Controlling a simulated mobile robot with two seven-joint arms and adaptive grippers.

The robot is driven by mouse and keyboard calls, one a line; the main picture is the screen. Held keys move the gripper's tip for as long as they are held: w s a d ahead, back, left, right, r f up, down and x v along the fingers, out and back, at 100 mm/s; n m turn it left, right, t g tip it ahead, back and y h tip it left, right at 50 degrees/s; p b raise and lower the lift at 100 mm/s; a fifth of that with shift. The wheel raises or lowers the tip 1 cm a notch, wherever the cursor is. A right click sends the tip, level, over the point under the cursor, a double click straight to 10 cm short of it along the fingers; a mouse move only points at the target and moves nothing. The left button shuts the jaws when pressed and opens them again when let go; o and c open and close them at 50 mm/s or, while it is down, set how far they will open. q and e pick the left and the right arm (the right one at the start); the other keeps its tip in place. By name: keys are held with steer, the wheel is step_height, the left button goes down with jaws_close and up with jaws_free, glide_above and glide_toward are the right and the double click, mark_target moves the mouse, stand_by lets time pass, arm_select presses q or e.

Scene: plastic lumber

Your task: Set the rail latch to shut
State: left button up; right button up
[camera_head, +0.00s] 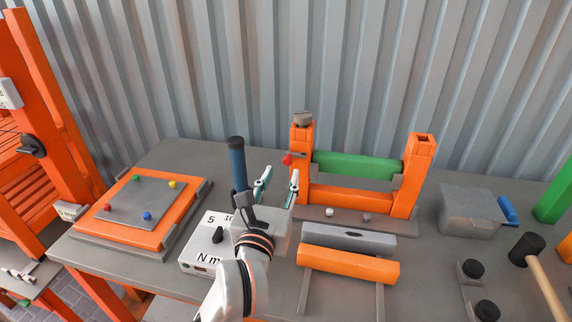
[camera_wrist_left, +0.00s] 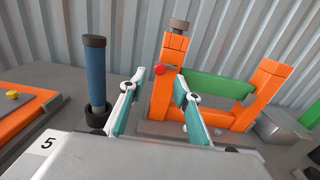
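An orange frame (camera_head: 408,180) holds a green rail (camera_head: 355,165) between its two posts. A small red knob (camera_head: 287,159) sticks out at the left side of the left post and seems to be the latch's handle; how far the latch is turned I cannot tell. My left gripper (camera_head: 279,176) is open and empty, in front of the left post. In the left wrist view the red knob (camera_wrist_left: 160,70) appears between the open fingertips (camera_wrist_left: 160,77), seemingly beyond them. The green rail (camera_wrist_left: 222,85) lies to the right there. My right gripper is not in view.
A blue-handled upright tool (camera_head: 237,160) stands close left of my left gripper. A white dial box (camera_head: 205,250) is left of my arm. Grey (camera_head: 350,237) and orange (camera_head: 350,264) bars lie in front of the frame. A corrugated wall (camera_head: 350,60) stands behind.

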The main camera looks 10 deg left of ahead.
mark_target(287, 162)
arm_select(q)
steer(key=w, duration=0.5)
jaws_close()
